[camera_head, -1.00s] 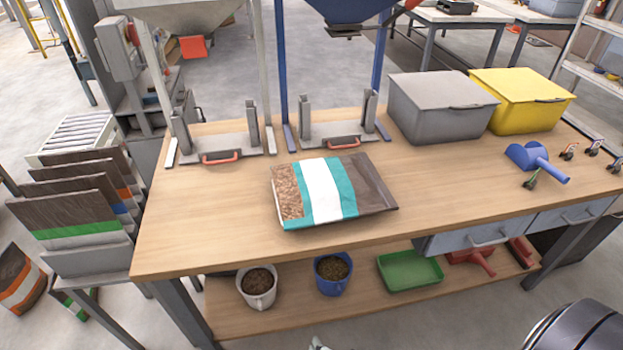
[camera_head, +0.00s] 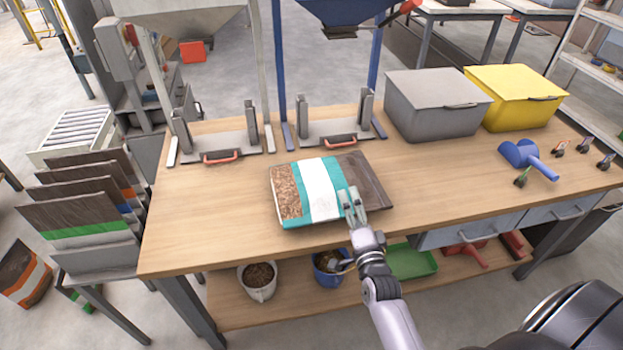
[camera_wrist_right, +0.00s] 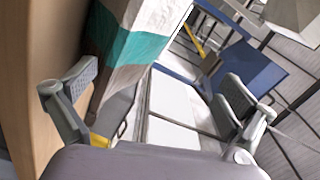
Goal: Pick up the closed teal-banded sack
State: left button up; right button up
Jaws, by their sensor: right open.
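The teal-banded sack (camera_head: 320,190) lies flat on the wooden bench, with a brown end, a white panel between teal bands and a pellet-patterned end. My right gripper (camera_head: 352,200) is over its near right part in the head view; its fingers hide some of the near teal band and brown end. In the right wrist view the sack (camera_wrist_right: 135,45) shows at the upper left, ahead of the open fingers (camera_wrist_right: 160,95). Nothing is held between them. I cannot tell if the fingers touch the sack. My left gripper is not in view.
The wooden bench (camera_head: 220,230) has free room left of the sack. Two clamp stations with red handles (camera_head: 221,157) stand behind it. A grey bin (camera_head: 437,105), a yellow bin (camera_head: 515,98) and a blue scoop (camera_head: 527,158) are at the right. Pots stand on the lower shelf.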

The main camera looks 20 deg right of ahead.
aim_at(345, 183)
jog(key=x, duration=0.3)
jog(key=shift+w+d, duration=0.1)
jog(key=shift+w, duration=0.2)
jog(key=shift+w+d+r+p, duration=0.15)
jog(key=shift+w+d+p, duration=0.05)
jog(key=shift+w+p, duration=0.2)
jog(key=x, duration=0.3)
jog(key=shift+w+d+r+p, duration=0.1)
jog(key=shift+w+d+p, duration=0.15)
jog(key=shift+w+p, duration=0.1)
jog(key=shift+w+d, duration=0.1)
jog(key=shift+w, duration=0.3)
jog(key=shift+c, duration=0.7)
grip_shut()
jog(key=shift+s, duration=0.1)
